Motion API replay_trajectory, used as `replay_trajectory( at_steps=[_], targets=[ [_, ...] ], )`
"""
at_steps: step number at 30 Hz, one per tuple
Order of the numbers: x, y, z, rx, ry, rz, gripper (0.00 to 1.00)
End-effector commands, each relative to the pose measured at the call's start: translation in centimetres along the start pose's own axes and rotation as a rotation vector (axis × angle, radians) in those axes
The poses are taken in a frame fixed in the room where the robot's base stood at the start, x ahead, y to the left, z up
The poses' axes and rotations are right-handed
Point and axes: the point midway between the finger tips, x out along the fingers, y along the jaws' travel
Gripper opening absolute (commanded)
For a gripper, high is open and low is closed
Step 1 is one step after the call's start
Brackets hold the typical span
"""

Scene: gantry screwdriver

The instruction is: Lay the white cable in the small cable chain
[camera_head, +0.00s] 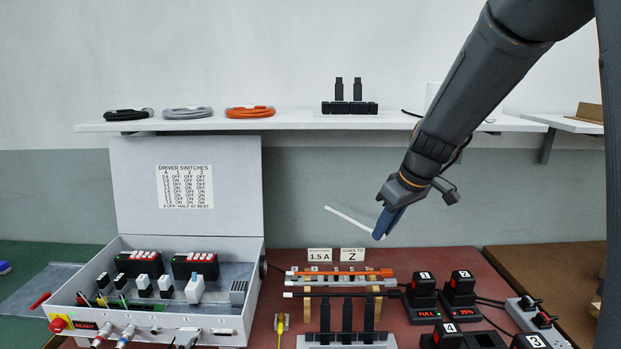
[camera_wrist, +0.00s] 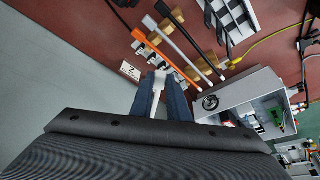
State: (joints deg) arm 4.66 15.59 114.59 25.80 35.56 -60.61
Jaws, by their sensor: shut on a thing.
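My gripper (camera_head: 381,232) is raised in front of the wall, above the back of the red-brown bench. Its blue fingers are shut on the white cable (camera_head: 345,217), a thin straight white length that sticks out to the upper left. In the wrist view a pale piece (camera_wrist: 158,84) sits between the two fingers. I cannot tell for sure which part is the small cable chain. A row of small pale and dark pieces (camera_wrist: 182,68) lies beside the orange cable (camera_wrist: 165,58) in the wrist view, on the side nearest the gripper.
Orange, grey and black lengths lie across a wooden rack (camera_head: 376,303). Upright black parts on a pale base (camera_head: 346,340) stand in front. An open grey control box (camera_head: 240,315) is at left, black battery units (camera_head: 422,300) at right. A shelf (camera_head: 230,123) runs behind.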

Motion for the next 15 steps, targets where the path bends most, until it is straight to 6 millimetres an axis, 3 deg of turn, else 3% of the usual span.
replay_trajectory(
  at_steps=[1,6,11,15],
  targets=[
    [1.9,-0.4,1.4,0.053,-0.006,0.016,0.0],
    [6.1,-0.7,5.2,0.213,-0.003,0.086,0.0],
    [7.8,-0.9,7.3,0.294,0.0,0.123,0.0],
    [7.3,-0.7,6.6,0.28,0.006,0.121,0.0]
  ],
)
